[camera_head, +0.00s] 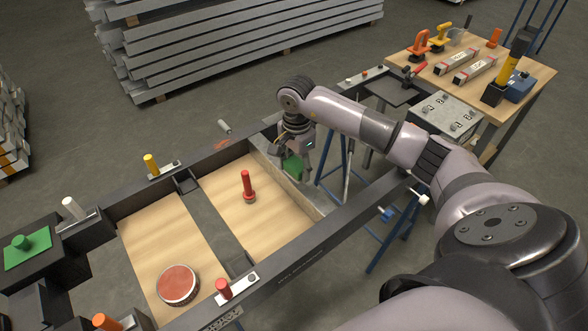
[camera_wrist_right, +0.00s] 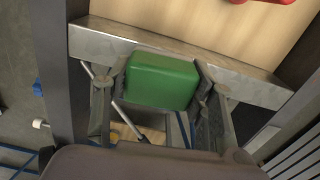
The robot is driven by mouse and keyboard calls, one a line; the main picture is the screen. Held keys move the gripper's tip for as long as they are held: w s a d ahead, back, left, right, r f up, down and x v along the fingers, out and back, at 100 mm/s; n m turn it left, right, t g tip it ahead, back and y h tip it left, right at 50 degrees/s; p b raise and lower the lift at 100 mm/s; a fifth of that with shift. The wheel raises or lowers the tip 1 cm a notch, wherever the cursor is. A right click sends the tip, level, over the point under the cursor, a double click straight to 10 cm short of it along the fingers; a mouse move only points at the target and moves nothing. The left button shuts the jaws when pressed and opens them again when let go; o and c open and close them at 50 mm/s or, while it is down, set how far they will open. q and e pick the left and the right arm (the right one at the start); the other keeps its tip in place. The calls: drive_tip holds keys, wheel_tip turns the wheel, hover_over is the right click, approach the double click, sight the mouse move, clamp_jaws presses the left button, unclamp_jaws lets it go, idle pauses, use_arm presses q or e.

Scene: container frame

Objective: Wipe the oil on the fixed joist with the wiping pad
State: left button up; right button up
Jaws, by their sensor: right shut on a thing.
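My right gripper (camera_head: 292,168) is shut on a green wiping pad, a block with rounded edges. The pad (camera_wrist_right: 162,80) shows clearly between the two fingers in the right wrist view. In the head view it is partly hidden by the gripper. The pad is at the grey metal joist (camera_head: 308,200) at the right end of the frame. In the wrist view the pad overlaps the middle of the joist (camera_wrist_right: 245,82); I cannot tell whether they touch. No oil can be made out; the pad covers part of the joist. My left gripper is not in view.
Wooden panels (camera_head: 150,230) lie inside the dark frame (camera_head: 300,265). A red-handled tool (camera_head: 247,187) and a round red-topped disc (camera_head: 178,284) stand on them. Several clamps line the frame. A side table (camera_head: 525,85) with tools is at the upper right.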

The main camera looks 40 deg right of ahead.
wheel_tip(320, 180, up, 2)
drive_tip(key=shift+a+p, duration=0.1)
drive_tip(key=shift+p, duration=0.3)
drive_tip(key=shift+r+p, duration=0.35)
drive_tip(key=shift+r, duration=0.4)
